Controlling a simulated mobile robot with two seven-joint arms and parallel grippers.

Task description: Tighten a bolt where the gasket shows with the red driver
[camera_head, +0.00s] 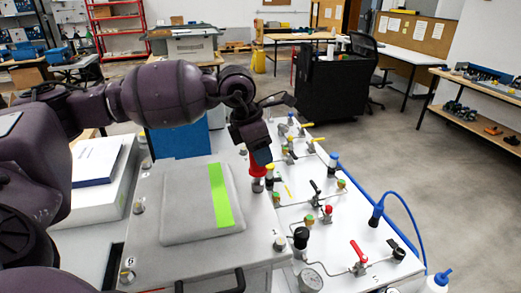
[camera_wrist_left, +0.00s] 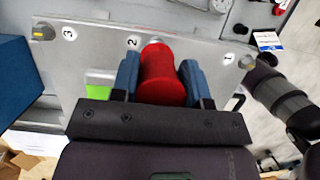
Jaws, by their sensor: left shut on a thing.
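My left gripper (camera_head: 260,158) is shut on the red driver (camera_head: 257,170) and holds it upright over the right edge of the metal plate (camera_head: 150,235). It also shows in the left wrist view, the red driver (camera_wrist_left: 163,78) between its two blue fingers. The driver's lower end is by a bolt (camera_wrist_left: 153,42) near the number 2; I cannot tell if they touch. Another bolt (camera_wrist_left: 44,32) sits by number 3, with yellow beside it, and one (camera_wrist_left: 247,62) by number 1. I cannot tell for certain which yellow is gasket. My right gripper is not in view.
A grey cover with a green strip (camera_head: 220,195) lies on the plate. To the right is a white panel (camera_head: 310,225) with valves, a gauge (camera_head: 311,280) and a blue cable (camera_head: 408,210). A white box with a book (camera_head: 97,160) is at left.

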